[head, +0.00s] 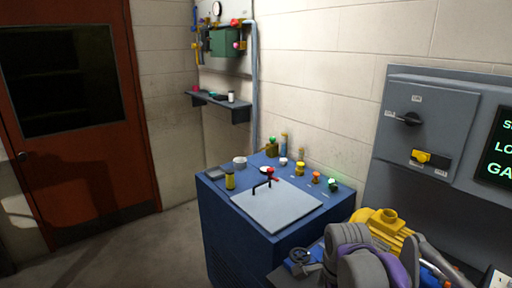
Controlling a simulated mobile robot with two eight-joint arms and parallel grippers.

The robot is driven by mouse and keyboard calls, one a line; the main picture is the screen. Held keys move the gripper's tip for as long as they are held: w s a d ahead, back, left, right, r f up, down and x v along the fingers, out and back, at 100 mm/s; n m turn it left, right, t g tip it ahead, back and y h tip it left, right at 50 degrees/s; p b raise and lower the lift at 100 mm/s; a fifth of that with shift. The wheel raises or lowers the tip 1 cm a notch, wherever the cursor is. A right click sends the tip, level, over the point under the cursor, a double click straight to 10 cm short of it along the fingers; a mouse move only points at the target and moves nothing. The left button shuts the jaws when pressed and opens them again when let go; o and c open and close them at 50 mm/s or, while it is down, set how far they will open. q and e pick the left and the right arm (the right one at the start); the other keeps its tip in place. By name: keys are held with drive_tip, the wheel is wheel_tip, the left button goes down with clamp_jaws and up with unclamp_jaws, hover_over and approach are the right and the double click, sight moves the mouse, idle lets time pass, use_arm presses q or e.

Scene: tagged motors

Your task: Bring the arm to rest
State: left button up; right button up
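No gripper of mine can be made out in the head view. Grey rounded shapes with a purple part fill the bottom edge right of centre; I cannot tell whether they are an arm link of mine or equipment. A yellow motor-like housing (385,224) shows just behind them, partly covered.
A blue cabinet (226,232) stands in the middle, with a grey lid (277,208) and several small fittings on top. A grey panel with a switch (409,118) and a screen (498,146) are at right. A red door (100,175) is at left, with clear floor before it.

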drive_tip(key=s+f+n+t, duration=0.1)
drive_tip(key=s+f+n, duration=0.4)
drive_tip(key=s+n, duration=0.4)
drive_tip(key=s+d+f+n+t, duration=0.1)
drive_tip(key=s+f+n+t, duration=0.1)
drive_tip(key=s+f+n, duration=0.4)
drive_tip(key=s+n, duration=0.3)
drive_tip(key=shift+s+d, duration=0.1)
